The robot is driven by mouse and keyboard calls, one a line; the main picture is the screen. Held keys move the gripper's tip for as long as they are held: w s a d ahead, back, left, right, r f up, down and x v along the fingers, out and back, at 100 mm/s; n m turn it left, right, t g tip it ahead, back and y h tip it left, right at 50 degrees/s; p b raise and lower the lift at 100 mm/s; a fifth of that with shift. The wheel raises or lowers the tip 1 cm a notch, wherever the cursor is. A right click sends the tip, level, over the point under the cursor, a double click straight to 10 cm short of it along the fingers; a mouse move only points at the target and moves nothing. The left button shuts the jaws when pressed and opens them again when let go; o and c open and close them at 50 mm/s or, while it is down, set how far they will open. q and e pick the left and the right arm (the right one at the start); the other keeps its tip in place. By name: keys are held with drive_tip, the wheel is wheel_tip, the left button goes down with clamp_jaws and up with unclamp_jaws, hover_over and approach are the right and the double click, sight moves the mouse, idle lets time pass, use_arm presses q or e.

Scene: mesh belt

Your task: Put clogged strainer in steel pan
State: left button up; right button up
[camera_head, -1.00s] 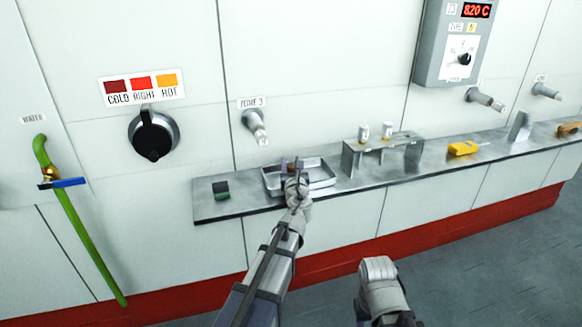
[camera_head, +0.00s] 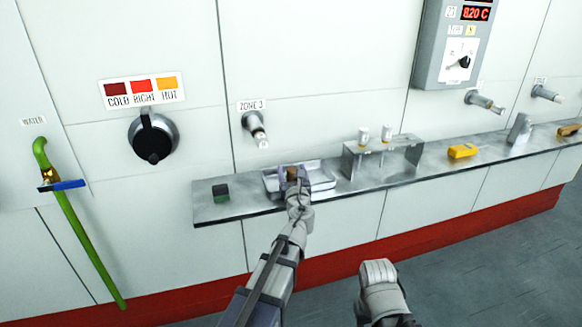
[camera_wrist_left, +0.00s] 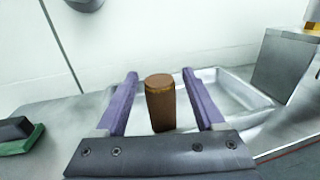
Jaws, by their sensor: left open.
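The steel pan (camera_head: 327,187) is a shallow rectangular tray on the wall ledge; its rim (camera_wrist_left: 262,94) also shows in the left wrist view. A brown, slightly tapered cylinder (camera_wrist_left: 160,108), which I take to be the clogged strainer, stands upright and appears to be inside the pan; its top also shows in the head view (camera_head: 291,173). My left gripper (camera_head: 293,176) is open, with its purple fingers (camera_wrist_left: 160,80) on either side of the cylinder and gaps on both sides. The cylinder's foot is partly hidden by the gripper.
A dark green-and-black block (camera_head: 220,192) lies left of the pan. A metal stand (camera_head: 350,158) with two white cups is right of it, then a yellow tool (camera_head: 462,151). A nozzle (camera_head: 256,128) juts from the wall above the pan.

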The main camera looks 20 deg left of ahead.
use_arm(q)
drive_tip(key=v, duration=0.9)
